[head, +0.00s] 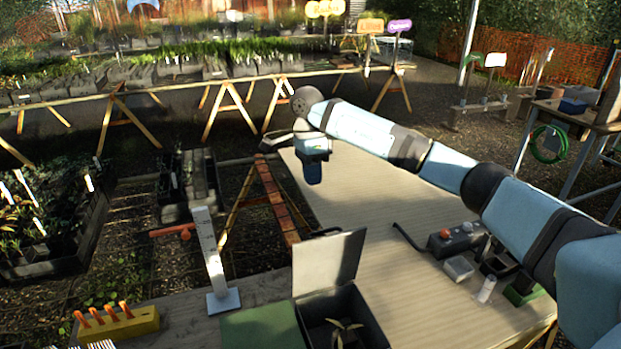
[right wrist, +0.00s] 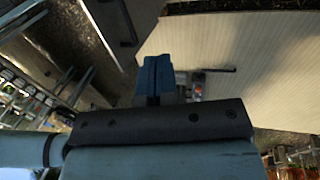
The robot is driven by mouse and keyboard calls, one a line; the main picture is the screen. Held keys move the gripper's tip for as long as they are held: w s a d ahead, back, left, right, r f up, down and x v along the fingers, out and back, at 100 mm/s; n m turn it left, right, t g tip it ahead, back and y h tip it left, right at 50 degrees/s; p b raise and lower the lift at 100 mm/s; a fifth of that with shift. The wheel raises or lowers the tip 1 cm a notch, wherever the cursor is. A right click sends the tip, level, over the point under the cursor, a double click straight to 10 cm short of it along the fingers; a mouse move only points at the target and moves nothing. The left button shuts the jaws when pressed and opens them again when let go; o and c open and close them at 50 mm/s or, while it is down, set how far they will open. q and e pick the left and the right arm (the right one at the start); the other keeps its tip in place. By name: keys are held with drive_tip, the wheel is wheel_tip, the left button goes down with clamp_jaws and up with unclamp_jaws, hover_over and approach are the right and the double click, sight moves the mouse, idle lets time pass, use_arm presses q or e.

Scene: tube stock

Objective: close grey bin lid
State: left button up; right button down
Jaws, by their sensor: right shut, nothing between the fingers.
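A dark grey bin (head: 372,322) stands on the wooden table at the front, with a small plant inside. Its grey lid (head: 328,258) stands up, open, at the back of the bin. My right gripper (head: 313,178) hangs above the far part of the table, behind the lid and apart from it. Its blue fingers are shut with nothing between them, and they also show in the right wrist view (right wrist: 153,82). My left gripper is in neither view.
A white upright post on a base (head: 223,300) and a yellow block with orange pegs (head: 118,325) stand left of the bin. A green mat (head: 262,328) lies beside it. A dark box with knobs (head: 456,240) is at right. The tabletop behind the lid is mostly clear.

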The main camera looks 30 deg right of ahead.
drive_tip(key=s+a+f+p, duration=0.1)
drive_tip(key=s+f+p, duration=0.2)
drive_tip(key=s+f, duration=0.2)
drive_tip(key=x, duration=0.3)
drive_tip(key=shift+w+f, duration=0.15)
drive_tip(key=shift+f, duration=0.15)
drive_tip(key=shift+a, duration=0.1)
